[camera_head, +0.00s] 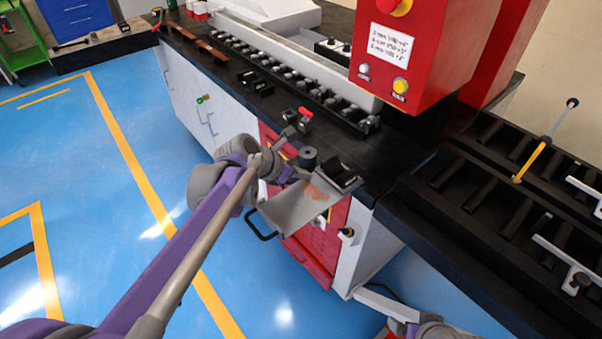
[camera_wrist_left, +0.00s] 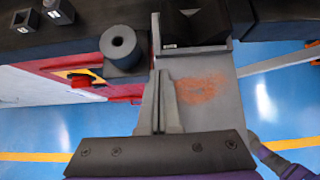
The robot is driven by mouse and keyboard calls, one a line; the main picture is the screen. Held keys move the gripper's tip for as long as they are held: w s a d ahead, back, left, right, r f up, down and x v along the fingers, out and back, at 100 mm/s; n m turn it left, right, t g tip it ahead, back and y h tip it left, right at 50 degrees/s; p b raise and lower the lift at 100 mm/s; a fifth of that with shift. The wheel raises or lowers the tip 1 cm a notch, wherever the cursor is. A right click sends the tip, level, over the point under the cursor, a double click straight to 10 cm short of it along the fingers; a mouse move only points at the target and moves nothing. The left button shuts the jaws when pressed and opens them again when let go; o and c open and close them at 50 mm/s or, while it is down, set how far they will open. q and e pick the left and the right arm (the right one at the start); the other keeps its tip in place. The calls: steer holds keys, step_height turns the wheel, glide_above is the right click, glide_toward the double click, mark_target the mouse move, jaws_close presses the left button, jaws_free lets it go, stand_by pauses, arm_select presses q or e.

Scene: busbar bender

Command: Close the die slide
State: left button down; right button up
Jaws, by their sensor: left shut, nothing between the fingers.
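The die slide (camera_head: 284,214) is a flat grey plate with a reddish-brown smear. It sticks out from the bench front over the red cabinet section, with a black handle (camera_head: 262,228) at its outer end. A dark block sits at its inner end. My left gripper (camera_head: 285,172) is beside the slide's left edge in the head view, shut and empty. In the left wrist view the fingers (camera_wrist_left: 161,100) overlap the left border of the slide (camera_wrist_left: 210,65); I cannot tell if they touch. A grey and purple part of my right arm shows at the head view's bottom edge; its fingers cannot be made out.
A dark cylinder (camera_head: 308,157) stands on the bench left of the slide, also in the left wrist view (camera_wrist_left: 121,48). Small black blocks (camera_head: 262,88) lie farther along. A red control box (camera_head: 415,45) overhangs the bench; a roller table (camera_head: 500,190) is at right.

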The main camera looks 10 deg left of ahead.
arm_select(q)
steer(key=w+d, duration=0.3)
steer(key=w, duration=0.2)
steer(key=w+d, duration=0.8)
steer(key=w, duration=0.1)
steer(key=shift+w+d+p, duration=0.2)
steer(key=shift+w+p, duration=0.1)
steer(key=shift+p, duration=0.1)
